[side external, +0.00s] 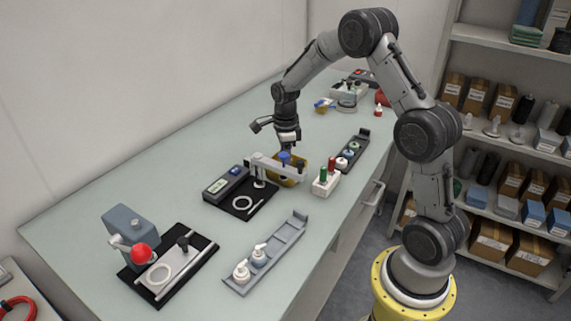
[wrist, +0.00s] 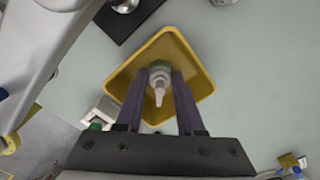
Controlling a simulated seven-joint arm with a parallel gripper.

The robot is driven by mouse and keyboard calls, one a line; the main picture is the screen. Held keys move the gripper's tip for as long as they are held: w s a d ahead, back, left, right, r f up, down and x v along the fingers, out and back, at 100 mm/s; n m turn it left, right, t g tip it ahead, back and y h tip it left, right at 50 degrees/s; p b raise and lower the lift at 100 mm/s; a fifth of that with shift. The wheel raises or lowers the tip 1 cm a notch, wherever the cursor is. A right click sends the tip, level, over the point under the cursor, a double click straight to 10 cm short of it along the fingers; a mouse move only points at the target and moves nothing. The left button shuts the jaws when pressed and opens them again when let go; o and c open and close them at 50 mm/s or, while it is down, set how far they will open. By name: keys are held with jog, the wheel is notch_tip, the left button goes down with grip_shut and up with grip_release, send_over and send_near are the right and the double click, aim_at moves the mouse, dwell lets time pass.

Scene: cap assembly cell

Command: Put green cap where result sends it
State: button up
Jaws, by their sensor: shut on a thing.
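My gripper (wrist: 159,76) is shut on the green cap (wrist: 159,66), which has a white nozzle pointing toward the wrist camera. Both are over the yellow tray (wrist: 189,50) in the wrist view. I cannot tell whether the cap touches the tray floor. In the side view, my gripper (side external: 287,147) reaches down at the yellow tray (side external: 300,174), and the tester's arm partly hides the tray and the fingertips. The tester (side external: 228,182) has a small lit greenish display, too small to read, and a white ring on its black base.
A white block (side external: 326,184) with green and red posts stands right of the tray. A dark rack (side external: 358,143) holds caps behind it. A grey rack (side external: 285,242) with white-topped pieces and a red-knobbed press (side external: 140,253) are in front. Bare table lies along the left.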

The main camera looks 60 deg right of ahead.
jog(key=shift+f, duration=0.3)
jog(key=o, duration=0.8)
jog(key=shift+o, duration=0.2)
